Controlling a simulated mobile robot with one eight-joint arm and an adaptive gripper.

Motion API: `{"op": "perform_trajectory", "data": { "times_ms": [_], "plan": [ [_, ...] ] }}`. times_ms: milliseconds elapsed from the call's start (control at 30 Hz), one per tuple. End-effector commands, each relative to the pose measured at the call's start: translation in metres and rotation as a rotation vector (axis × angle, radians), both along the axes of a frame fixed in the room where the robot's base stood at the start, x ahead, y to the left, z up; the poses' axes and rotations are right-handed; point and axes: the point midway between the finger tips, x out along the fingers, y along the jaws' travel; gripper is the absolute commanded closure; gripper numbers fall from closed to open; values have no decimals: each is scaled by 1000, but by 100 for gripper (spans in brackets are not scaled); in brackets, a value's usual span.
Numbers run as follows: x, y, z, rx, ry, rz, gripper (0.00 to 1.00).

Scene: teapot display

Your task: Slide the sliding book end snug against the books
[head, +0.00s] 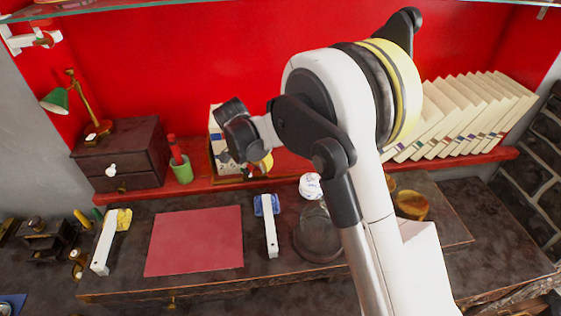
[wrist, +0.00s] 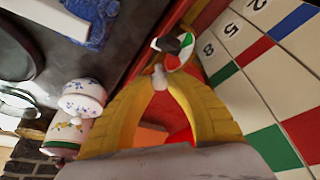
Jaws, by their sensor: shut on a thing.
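My gripper (wrist: 160,78) has yellow fingers that close together on a small pale knob-like piece (wrist: 158,72). I cannot tell for certain whether this piece belongs to the sliding book end. Beyond the tips is a small object with black, white, green and red parts (wrist: 172,46). Pale books (wrist: 235,100) with numbers and green, red and blue blocks stand along the right of the wrist view, close beside the fingers. In the head view, my gripper (head: 262,165) is at the shelf beside a pale book group (head: 217,135), which it partly hides.
Leaning cream books (head: 465,110) fill the right of the red shelf (head: 200,190). A green pot (head: 182,171) and a dark drawer box (head: 115,155) stand left. A floral lidded jar (wrist: 82,104) is near my fingers. A red mat (head: 196,242) lies on the desk below.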

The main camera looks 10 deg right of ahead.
Motion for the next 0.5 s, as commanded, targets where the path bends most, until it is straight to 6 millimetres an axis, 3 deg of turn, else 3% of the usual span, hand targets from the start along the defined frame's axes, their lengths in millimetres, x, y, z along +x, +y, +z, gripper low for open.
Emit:
{"op": "perform_trajectory", "data": {
  "times_ms": [200, 500],
  "plan": [
    [-1, 15, 0, 2, 2, 1, 100],
    [-1, 17, 0, 3, 3, 2, 100]
  ]
}}
